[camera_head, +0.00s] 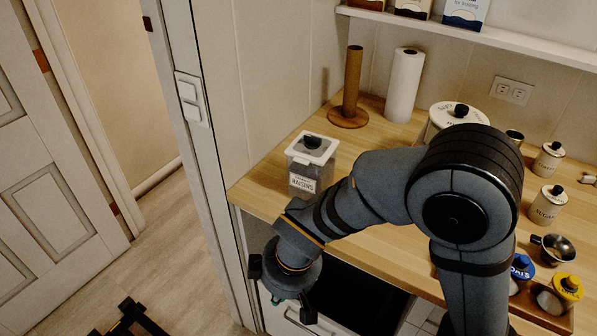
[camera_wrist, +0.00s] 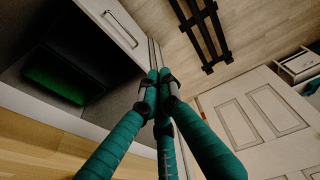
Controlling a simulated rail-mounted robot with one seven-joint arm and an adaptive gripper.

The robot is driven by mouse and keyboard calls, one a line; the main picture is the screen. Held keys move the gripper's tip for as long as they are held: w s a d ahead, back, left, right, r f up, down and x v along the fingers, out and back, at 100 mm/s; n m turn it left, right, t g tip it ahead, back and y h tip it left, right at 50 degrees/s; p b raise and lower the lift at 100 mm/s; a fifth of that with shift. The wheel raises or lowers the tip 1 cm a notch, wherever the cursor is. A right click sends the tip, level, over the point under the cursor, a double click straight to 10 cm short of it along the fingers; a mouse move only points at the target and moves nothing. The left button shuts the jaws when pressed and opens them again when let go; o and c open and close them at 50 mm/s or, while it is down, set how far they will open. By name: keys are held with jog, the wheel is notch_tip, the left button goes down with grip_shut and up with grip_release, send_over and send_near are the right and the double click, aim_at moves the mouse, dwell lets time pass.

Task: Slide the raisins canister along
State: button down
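The raisins canister (camera_head: 311,164) is a clear, square container with a white lid, a black knob and a RAISINS label. It stands upright on the wooden counter near the counter's left end. My gripper (camera_wrist: 159,78) has its teal fingers converging to tips that meet, with nothing seen between them. In the head view my gripper (camera_head: 288,283) hangs in front of the counter edge, below and apart from the canister. Its fingertips are mostly hidden there. The canister is not visible in the wrist view.
A wooden paper-towel holder (camera_head: 350,95) and a paper roll (camera_head: 404,86) stand behind the canister. A large white canister (camera_head: 440,118) is partly behind my arm. Small jars (camera_head: 547,205) and a metal cup (camera_head: 556,248) stand at the right. A dark opening (camera_head: 350,295) lies below the counter.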

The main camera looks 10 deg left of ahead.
jog(key=w+a+r+n+t+h+p, duration=0.1)
jog(key=w+a+r+n+p, duration=0.3)
jog(key=r+p, duration=0.5)
jog(key=w+a+r+n+h+p, duration=0.1)
jog(key=w+r+n+p, duration=0.2)
jog(key=w+r+p, duration=0.5)
jog(key=w+d+f+n, duration=0.1)
jog(key=f+n, duration=0.1)
jog(key=n, duration=0.1)
jog(key=w+d+f+n+h, duration=0.1)
jog(key=f+n, duration=0.1)
jog(key=n, duration=0.1)
jog(key=w+d+f+n+t+b, duration=0.1)
jog(key=f+n, duration=0.1)
jog(key=n, duration=0.1)
jog(key=shift+d+f+n+h, duration=0.1)
jog(key=shift+d+n+h, duration=0.1)
jog(key=shift+n+h, duration=0.1)
jog(key=w, duration=0.1)
jog(key=w+p, duration=0.1)
jog(key=w, duration=0.1)
jog(key=shift+d+f+p, duration=0.3)
jog(key=shift+d+p, duration=0.05)
jog(key=shift+d, duration=0.05)
jog(key=shift+w+d+f, duration=0.1)
jog(key=shift+w+d, duration=0.1)
jog(key=shift+w, duration=0.3)
